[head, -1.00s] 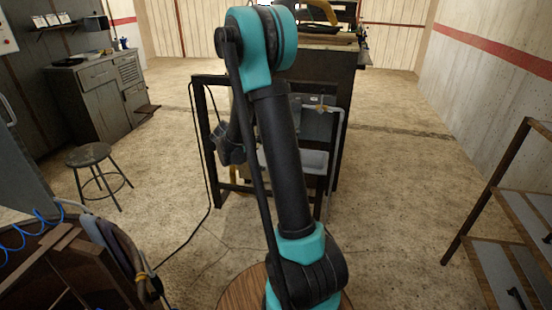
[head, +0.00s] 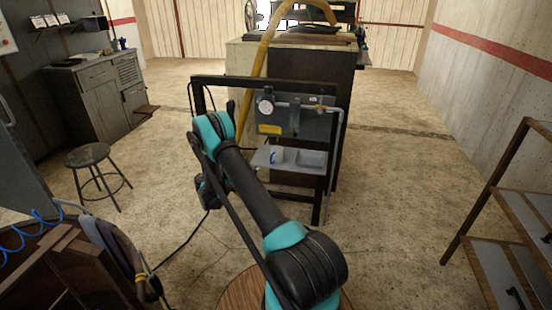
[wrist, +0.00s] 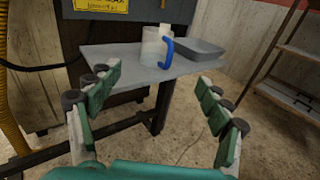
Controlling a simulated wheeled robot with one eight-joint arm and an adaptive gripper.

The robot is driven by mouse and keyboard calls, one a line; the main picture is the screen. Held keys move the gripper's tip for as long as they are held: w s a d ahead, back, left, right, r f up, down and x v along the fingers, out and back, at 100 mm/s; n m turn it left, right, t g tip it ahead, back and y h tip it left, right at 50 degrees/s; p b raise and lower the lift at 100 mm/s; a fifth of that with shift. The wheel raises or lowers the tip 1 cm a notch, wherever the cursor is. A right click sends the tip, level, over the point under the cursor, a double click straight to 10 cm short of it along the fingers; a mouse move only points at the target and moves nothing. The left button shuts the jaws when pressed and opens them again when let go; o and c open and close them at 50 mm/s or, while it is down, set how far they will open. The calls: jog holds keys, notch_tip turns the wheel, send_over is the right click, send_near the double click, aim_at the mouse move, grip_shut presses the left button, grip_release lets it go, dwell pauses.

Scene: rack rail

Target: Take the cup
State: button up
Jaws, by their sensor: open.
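The cup (wrist: 152,48) is whitish with a blue handle on its right side in the wrist view. It stands upright on a light grey shelf (wrist: 105,52) and also shows small in the head view (head: 278,156). Something pale rises behind it. My gripper (wrist: 160,92) is open and empty, its green fingers spread wide to the left and right. The cup lies ahead of the fingers, apart from them. In the head view my arm mostly hides the gripper.
A grey tray (wrist: 200,50) sits right of the cup. A dark frame (head: 334,175) with a gauge panel (head: 290,118) carries the shelf. A yellow hose (head: 257,80) runs down behind. A stool (head: 88,155) stands left, a rack (head: 490,195) right.

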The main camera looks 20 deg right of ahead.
jog(key=f, duration=0.1)
send_near(275, 154)
jog(key=shift+h, duration=0.3)
jog(key=w+d, duration=0.1)
jog(key=d+f, duration=0.1)
jog(key=d, duration=0.1)
jog(key=w+d+f, duration=0.1)
jog(key=shift+w+d+f, duration=0.2)
jog(key=shift+w+d, duration=0.15)
jog(key=shift+d, duration=0.05)
jog(key=shift+w+x, duration=0.15)
jog(key=shift+x, duration=1.4)
jog(key=shift+w+x, duration=0.15)
jog(key=shift+x, duration=1.4)
jog(key=shift+a+r, duration=0.1)
jog(key=c, duration=1.4)
